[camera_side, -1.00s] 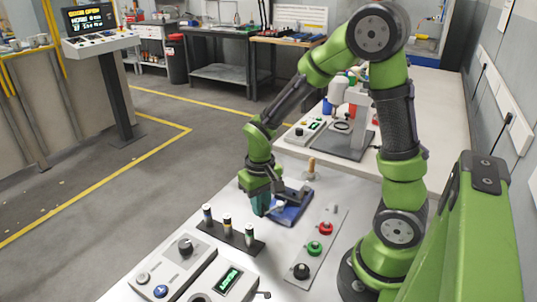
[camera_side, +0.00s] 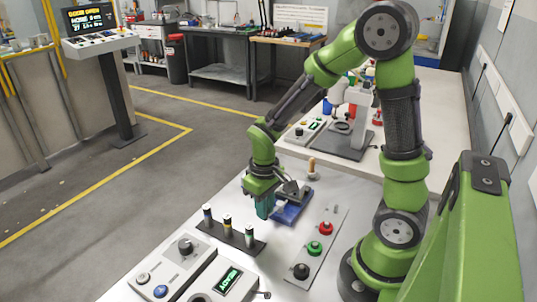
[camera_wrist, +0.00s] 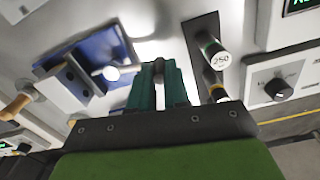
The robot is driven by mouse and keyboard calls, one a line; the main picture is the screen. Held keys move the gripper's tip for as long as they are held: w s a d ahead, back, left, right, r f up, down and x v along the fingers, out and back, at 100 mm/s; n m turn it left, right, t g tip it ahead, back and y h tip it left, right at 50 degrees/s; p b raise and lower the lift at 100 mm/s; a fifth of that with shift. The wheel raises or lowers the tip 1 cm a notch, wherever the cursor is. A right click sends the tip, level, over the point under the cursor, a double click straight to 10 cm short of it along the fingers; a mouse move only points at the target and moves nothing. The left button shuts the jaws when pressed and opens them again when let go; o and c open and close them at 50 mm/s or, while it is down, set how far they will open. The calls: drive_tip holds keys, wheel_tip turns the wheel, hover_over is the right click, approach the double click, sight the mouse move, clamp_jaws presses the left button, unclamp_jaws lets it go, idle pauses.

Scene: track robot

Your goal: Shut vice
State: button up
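The vice (camera_side: 292,212) has a blue base and a grey jaw block, and sits on the light worktop. It also shows in the wrist view (camera_wrist: 88,62), where a short bar with a pale round knob (camera_wrist: 112,73) sticks out towards my gripper. My gripper (camera_side: 266,212) is just left of the vice in the side view and hides part of it. In the wrist view, the teal fingers of my gripper (camera_wrist: 159,72) are close together beside the knob, with a visible gap from it. I see no object held.
A dark rack (camera_side: 231,235) with several upright cylinders stands close to my gripper. A plate with red, green and black buttons (camera_side: 314,247) lies to the right. A control box (camera_side: 185,268) is in front, and a wooden-handled tool (camera_side: 312,170) stands behind the vice.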

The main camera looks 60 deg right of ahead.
drive_tip(key=o, duration=0.5)
drive_tip(key=shift+c, duration=0.2)
wheel_tip(320, 180, up, 17)
idle(0.4)
drive_tip(key=s+a+r+m+t+y, duration=0.2)
drive_tip(key=s+a+t, duration=0.3)
drive_tip(key=s+t, duration=0.1)
drive_tip(key=shift+a+t, duration=0.35)
drive_tip(key=shift+t, duration=0.25)
